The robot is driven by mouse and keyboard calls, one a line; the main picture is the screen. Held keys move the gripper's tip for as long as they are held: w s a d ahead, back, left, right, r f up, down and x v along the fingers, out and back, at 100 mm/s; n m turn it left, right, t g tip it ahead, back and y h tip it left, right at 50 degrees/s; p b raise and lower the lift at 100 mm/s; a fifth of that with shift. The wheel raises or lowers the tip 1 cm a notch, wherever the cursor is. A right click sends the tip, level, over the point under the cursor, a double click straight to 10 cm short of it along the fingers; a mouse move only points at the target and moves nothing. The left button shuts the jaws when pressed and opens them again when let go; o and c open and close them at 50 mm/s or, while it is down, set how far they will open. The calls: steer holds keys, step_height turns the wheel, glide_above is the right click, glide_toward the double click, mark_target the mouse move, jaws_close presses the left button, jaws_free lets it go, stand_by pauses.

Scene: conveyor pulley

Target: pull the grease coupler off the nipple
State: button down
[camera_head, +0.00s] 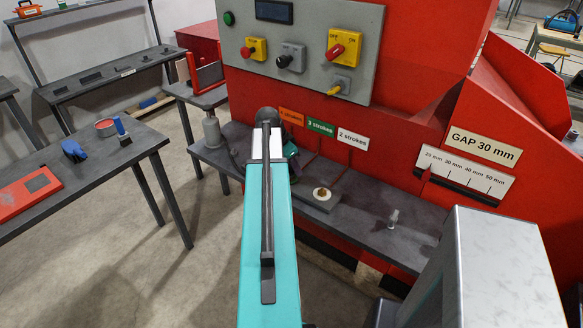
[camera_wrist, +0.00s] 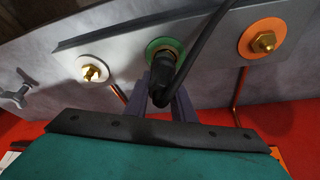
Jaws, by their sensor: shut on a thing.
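The black grease coupler (camera_wrist: 161,72) is in the middle of the wrist view, in front of the green ring (camera_wrist: 164,48). It appears seated on the nipple there, which it hides. A black hose (camera_wrist: 205,40) bends from it up and to the right. My gripper (camera_wrist: 164,96) is shut on the coupler, with a finger on each side. In the head view my arm covers most of the gripper and coupler; a bit of the dark green part (camera_head: 291,151) shows beside the arm.
A brass nipple on a white ring (camera_wrist: 91,73) is to the left, and one on an orange ring (camera_wrist: 263,42) to the right, on the same grey plate (camera_wrist: 205,60). The red machine has stroke labels (camera_head: 321,127) above the grey ledge (camera_head: 365,220). A dark table (camera_head: 90,170) stands left.

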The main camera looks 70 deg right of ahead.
steer(key=shift+w+r, duration=0.25)
steer(key=shift+r, duration=0.35)
stand_by(0.6)
steer(key=shift+r+p, duration=0.15)
steer(key=shift+p, duration=0.2)
steer(key=shift+r+p, duration=2.05)
steer(key=shift+r, duration=1.9)
